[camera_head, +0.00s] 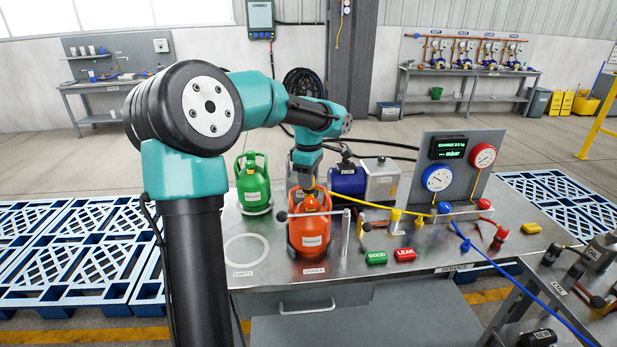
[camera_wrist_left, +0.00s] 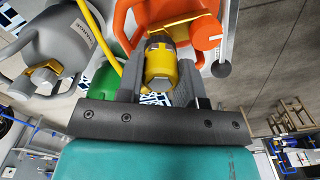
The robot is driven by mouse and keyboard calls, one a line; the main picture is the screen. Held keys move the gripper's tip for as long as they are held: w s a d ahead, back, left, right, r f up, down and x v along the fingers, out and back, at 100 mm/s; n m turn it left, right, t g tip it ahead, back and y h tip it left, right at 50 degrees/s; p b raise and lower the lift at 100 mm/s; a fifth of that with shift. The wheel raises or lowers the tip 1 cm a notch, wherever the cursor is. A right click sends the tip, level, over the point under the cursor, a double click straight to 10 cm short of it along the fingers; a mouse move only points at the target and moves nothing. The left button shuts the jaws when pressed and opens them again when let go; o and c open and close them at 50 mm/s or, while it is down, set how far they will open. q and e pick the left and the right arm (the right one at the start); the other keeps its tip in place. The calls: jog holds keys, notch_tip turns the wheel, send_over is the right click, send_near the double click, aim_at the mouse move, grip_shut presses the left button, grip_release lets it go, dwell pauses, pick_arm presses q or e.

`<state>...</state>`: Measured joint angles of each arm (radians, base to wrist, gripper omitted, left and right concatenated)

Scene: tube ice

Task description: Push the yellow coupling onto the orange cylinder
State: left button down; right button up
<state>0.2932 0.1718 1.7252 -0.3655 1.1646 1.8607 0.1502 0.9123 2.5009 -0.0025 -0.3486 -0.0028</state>
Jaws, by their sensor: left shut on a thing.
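The orange cylinder (camera_head: 309,236) stands upright at the front of the steel bench, with its collar and top fitting below my left gripper (camera_head: 309,187). In the left wrist view, its orange collar (camera_wrist_left: 133,22) shows at the top edge. The yellow coupling (camera_wrist_left: 161,65) is between the fingers of my left gripper, which is shut on it. Its dark-ringed end points toward the orange cylinder. The coupling is at or just above the cylinder's top; I cannot tell whether they touch. The yellow hose (camera_head: 362,203) runs right from it. My right gripper is not in view.
A green cylinder (camera_head: 253,186) stands behind left, beside an empty white ring (camera_head: 246,249). A blue and grey pump (camera_head: 364,180) is behind. A thin metal post (camera_head: 345,237) stands close by.

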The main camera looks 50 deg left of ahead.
pick_arm(q)
jog(key=shift+f, duration=0.5)
dwell(0.5)
jog(key=c, duration=0.7)
grip_release()
jog(key=shift+r, duration=0.1)
notch_tip(320, 180, up, 17)
jog(key=shift+r, duration=0.15)
dwell(0.5)
